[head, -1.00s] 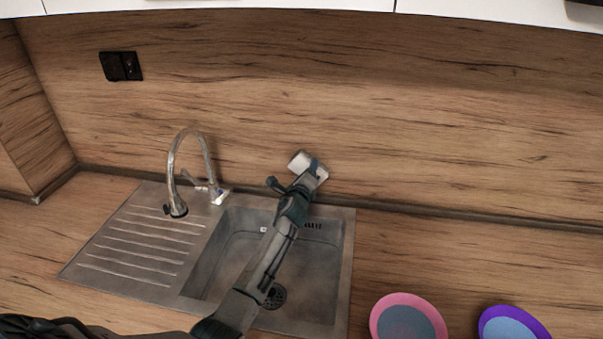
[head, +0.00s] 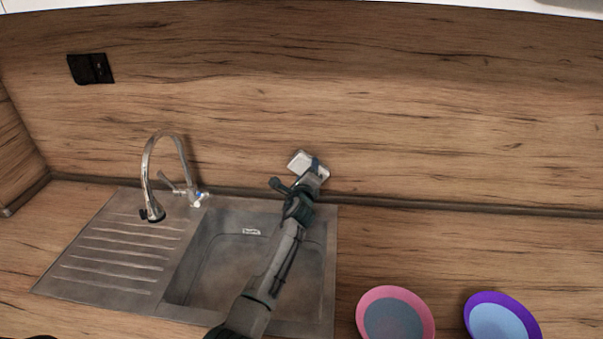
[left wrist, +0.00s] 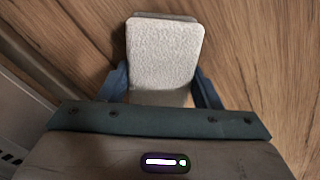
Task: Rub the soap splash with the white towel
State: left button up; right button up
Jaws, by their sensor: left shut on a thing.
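The white towel (head: 303,161) is a folded, pale pad in my left gripper (head: 314,172), up by the wood-grain splashback behind the sink's right part. In the left wrist view the towel (left wrist: 164,52) shows a rough, light face between the two dark fingers of the left gripper (left wrist: 160,92), which is shut on it. The splashback (head: 420,120) fills the background. I cannot tell whether the towel touches it. I see no soap splash in these views; the towel and gripper may hide it. My right gripper is not in view.
A steel sink (head: 215,260) with a drainer lies below my left arm. A curved chrome tap (head: 165,140) stands left of the gripper. A pink-rimmed plate (head: 395,318) and a purple-rimmed plate (head: 500,320) are at the lower right. The splashback right of the towel is clear.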

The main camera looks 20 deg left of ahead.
aim_at(290, 169)
pick_arm(q)
jog(key=shift+s+a+r+p, duration=0.1)
jog(key=shift+s+a+p, duration=0.2)
jog(key=shift+a, duration=0.5)
jog(key=shift+s+a+r+p, duration=0.1)
jog(key=shift+a+p, duration=0.25)
jog(key=shift+a, duration=0.4)
jog(key=shift+s+a+p, duration=0.25)
jog(key=shift+a+p, duration=0.2)
jog(key=shift+a, duration=0.55)
jog(key=shift+s+a+f+p, duration=0.1)
jog(key=shift+s+a+p, duration=0.05)
jog(key=shift+a, duration=0.4)
jog(key=shift+s+a+p, duration=0.15)
jog(key=shift+a, duration=0.4)
jog(key=shift+s+a+p, duration=0.15)
jog(key=shift+a+p, duration=0.15)
jog(key=shift+a, duration=0.35)
jog(key=shift+s+a+f, duration=0.1)
jog(key=shift+s+a, duration=0.05)
jog(key=shift+a, duration=0.35)
jog(key=shift+s+a, duration=0.15)
jog(key=shift+a, duration=0.35)
jog(key=shift+d, duration=0.1)
